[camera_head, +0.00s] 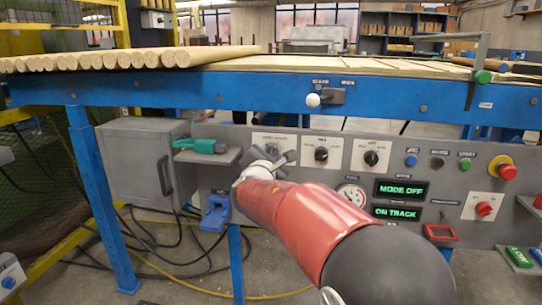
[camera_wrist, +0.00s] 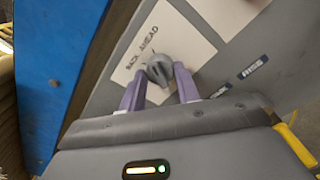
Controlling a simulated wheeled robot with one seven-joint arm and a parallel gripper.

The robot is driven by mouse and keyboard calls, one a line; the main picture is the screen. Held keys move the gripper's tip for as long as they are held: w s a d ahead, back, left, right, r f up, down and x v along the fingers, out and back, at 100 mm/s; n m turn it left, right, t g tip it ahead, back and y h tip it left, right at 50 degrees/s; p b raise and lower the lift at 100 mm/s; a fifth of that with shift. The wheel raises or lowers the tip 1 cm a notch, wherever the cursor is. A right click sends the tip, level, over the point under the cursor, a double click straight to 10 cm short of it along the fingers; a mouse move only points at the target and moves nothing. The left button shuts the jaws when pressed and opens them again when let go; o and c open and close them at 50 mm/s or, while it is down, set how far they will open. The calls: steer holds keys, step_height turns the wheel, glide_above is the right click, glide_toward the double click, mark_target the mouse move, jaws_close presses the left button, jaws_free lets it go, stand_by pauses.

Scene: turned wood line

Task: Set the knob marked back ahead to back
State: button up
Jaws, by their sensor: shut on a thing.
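The grey knob (camera_wrist: 158,68) sits on a white plate (camera_wrist: 175,35) marked BACK AHEAD in the wrist view. My gripper (camera_wrist: 160,76) has its two purple fingers on either side of the knob and is shut on it. The printed words lie just beyond the knob, and I cannot clearly tell which word it points to. In the head view, my gripper (camera_head: 272,163) is at the panel's left part, in front of the leftmost white plate (camera_head: 274,139), and hides most of that knob.
Two black knobs on white plates, one here (camera_head: 321,154) and one here (camera_head: 371,157), sit to the right. Green displays (camera_head: 401,190) read MODE OFF and ON TRACK. A green-handled tool (camera_head: 202,146) lies on a small shelf left of my gripper. The blue rail (camera_head: 220,92) runs above.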

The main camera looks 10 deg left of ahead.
steer(key=n+p, duration=0.1)
steer(key=n, duration=0.4)
steer(key=shift+n, duration=0.4)
steer(key=n+p, duration=0.2)
steer(key=n, duration=0.3)
steer(key=shift+p, duration=0.35)
steer(key=shift+n, duration=0.3)
steer(key=o, duration=1)
steer(key=s, duration=0.8)
steer(key=shift+b, duration=0.4)
